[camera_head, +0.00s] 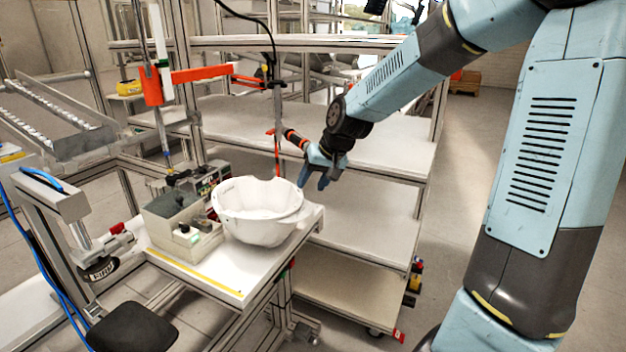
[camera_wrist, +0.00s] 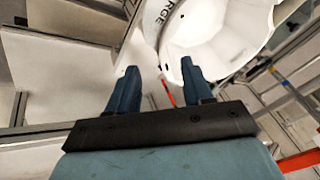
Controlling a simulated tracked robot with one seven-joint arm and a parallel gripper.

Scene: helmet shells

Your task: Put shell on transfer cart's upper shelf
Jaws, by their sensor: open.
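A white helmet shell (camera_head: 258,212) rests, hollow side up, on the front corner of a white workbench (camera_head: 215,278). Whether the right finger touches the rim, I cannot tell. A shelved cart with white decks stands behind; its upper shelf (camera_head: 395,150) looks bare where visible.
A grey box with small devices (camera_head: 185,225) stands left of the shell. A post with an orange arm (camera_head: 205,74) and a hanging cable rises behind the bench. A black stool (camera_head: 132,327) is at the front left. Open floor (camera_head: 455,175) lies right of the cart.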

